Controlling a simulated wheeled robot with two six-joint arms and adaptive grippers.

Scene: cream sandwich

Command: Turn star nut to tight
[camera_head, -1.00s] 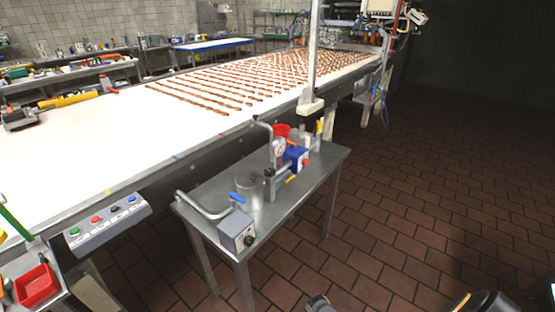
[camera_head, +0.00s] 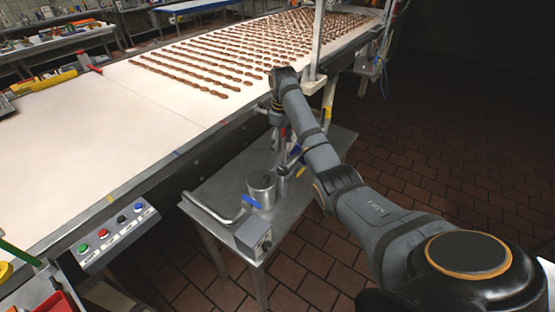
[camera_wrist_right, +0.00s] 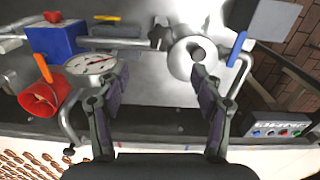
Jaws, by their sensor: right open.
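A small black star-shaped nut (camera_wrist_right: 157,36) sits on a metal pipe in the right wrist view, between a round gauge (camera_wrist_right: 90,64) and a shiny metal cylinder (camera_wrist_right: 190,58). My right gripper (camera_wrist_right: 158,82) is open and empty, its two dark fingers spread apart. The nut appears between and beyond the fingertips, apart from them. In the head view my right gripper (camera_head: 282,126) hangs pointing down over the back part of the steel table (camera_head: 225,187), and I cannot make out the nut there. My left gripper is not in view.
A blue block (camera_wrist_right: 54,42) and a red cup (camera_wrist_right: 42,98) stand near the gauge. A grey box (camera_head: 253,236) with a bent pipe and blue lever (camera_head: 251,202) is at the table's front. The conveyor (camera_head: 150,110) with rows of cookies runs alongside, and a post rises behind.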

